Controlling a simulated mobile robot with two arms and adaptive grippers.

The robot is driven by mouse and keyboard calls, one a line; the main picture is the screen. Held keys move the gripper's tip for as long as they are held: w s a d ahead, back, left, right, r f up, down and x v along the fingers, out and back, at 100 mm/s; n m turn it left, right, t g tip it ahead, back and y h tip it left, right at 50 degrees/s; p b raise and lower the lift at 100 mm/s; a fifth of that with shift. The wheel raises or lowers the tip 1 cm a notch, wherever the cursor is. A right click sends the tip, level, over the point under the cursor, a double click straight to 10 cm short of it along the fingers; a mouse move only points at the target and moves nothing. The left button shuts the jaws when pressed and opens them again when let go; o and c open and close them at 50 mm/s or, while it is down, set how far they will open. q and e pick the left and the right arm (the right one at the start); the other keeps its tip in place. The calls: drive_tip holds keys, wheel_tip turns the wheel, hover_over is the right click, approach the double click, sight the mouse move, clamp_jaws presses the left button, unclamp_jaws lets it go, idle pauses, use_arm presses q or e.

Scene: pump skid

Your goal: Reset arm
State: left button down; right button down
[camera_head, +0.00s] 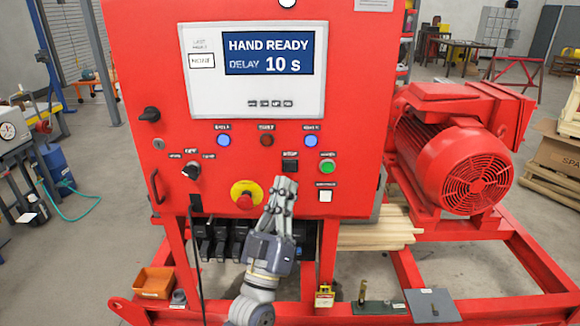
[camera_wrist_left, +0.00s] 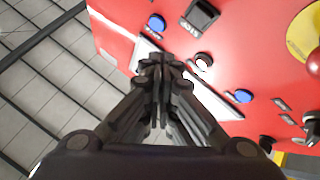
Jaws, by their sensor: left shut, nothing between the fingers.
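In the head view my left gripper (camera_head: 286,186) is in front of the lower part of the red control panel (camera_head: 165,80), its fingers pointing up. Its tips are just below the black button (camera_head: 290,164), right of the red emergency stop knob (camera_head: 245,201) on its yellow ring. I cannot tell whether the tips touch the panel. In the left wrist view the fingers (camera_wrist_left: 163,68) are together and empty. My right gripper is not in view.
The screen (camera_head: 268,52) reads "HAND READY, DELAY 10 s". A green button (camera_head: 327,166) and a white button (camera_head: 325,196) are right of the gripper. A red motor (camera_head: 455,160) stands at the right. An orange bin (camera_head: 153,282) sits at the lower left.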

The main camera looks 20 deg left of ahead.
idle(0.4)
use_arm(q)
drive_tip(key=w+d+f+m+g+h, duration=0.15)
drive_tip(key=f+g, duration=0.25)
drive_tip(key=f, duration=1)
drive_tip(key=w+f+m+g, duration=0.2)
drive_tip(key=f+g, duration=0.1)
drive_tip(key=f, duration=1.1)
drive_tip(key=s+f+m+g, duration=0.1)
drive_tip(key=s+f+g, duration=0.3)
drive_tip(key=f, duration=0.8)
drive_tip(key=s+f+g, duration=0.3)
drive_tip(key=s+f, duration=0.3)
drive_tip(key=f, duration=0.6)
drive_tip(key=s+a+f+m+g+y, duration=0.1)
drive_tip(key=s+a+f+g, duration=0.25)
drive_tip(key=s+f, duration=0.95)
drive_tip(key=s+a+f+g+y, duration=0.15)
drive_tip(key=s+f+g, duration=0.35)
drive_tip(key=s+f, duration=0.8)
drive_tip(key=s+a+g+b, duration=0.1)
drive_tip(key=s+a+g, duration=0.1)
drive_tip(key=s, duration=1.4)
drive_tip(key=shift+a+g, duration=0.25)
drive_tip(key=shift+g, duration=0.3)
drive_tip(key=shift+r+m, duration=0.1)
drive_tip(key=shift+m, duration=0.15)
